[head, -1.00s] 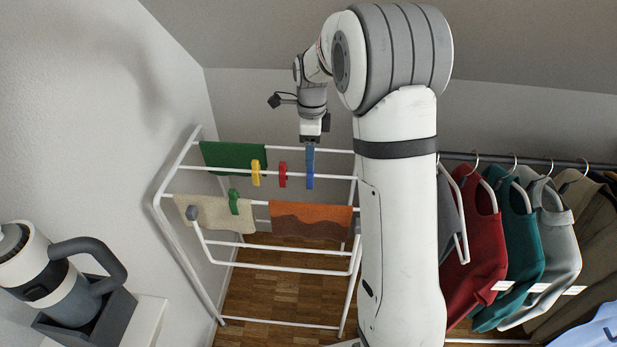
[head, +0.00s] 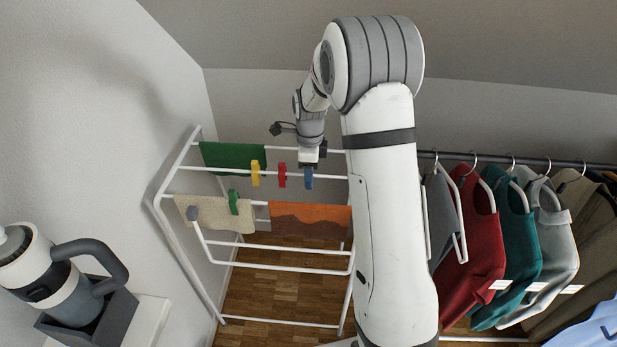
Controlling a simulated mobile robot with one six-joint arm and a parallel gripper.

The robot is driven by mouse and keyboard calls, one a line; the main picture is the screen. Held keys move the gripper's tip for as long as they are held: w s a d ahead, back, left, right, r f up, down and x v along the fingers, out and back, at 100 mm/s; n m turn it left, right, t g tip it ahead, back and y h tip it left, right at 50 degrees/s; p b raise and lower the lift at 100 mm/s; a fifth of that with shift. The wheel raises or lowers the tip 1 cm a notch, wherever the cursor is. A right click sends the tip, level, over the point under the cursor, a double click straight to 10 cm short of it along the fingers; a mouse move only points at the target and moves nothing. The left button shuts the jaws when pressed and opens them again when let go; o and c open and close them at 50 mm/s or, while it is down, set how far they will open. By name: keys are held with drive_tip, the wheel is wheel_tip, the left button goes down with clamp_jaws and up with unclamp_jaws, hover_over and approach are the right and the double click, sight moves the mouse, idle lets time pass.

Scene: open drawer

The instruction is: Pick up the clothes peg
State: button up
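Several clothes pegs are clipped on a white drying rack. A blue clothes peg (head: 309,178) is on the same bar as a red peg (head: 281,175) and a yellow peg (head: 255,173). A green peg (head: 234,202) is on a lower bar, at the beige cloth. My gripper (head: 309,163) points down, just above and overlapping the top of the blue peg in the picture. Its fingers are too small and partly hidden to tell whether they are open, or whether they touch the peg.
The drying rack (head: 183,232) carries a green cloth (head: 232,157), a beige cloth (head: 207,213) and an orange-brown cloth (head: 310,220). Clothes on hangers, including a red top (head: 472,225), hang at the right. A white and grey handheld appliance (head: 66,290) stands at the lower left.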

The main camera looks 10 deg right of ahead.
drive_tip(key=c, duration=0.8)
wheel_tip(320, 180, up, 10)
drive_tip(key=shift+r, duration=0.1)
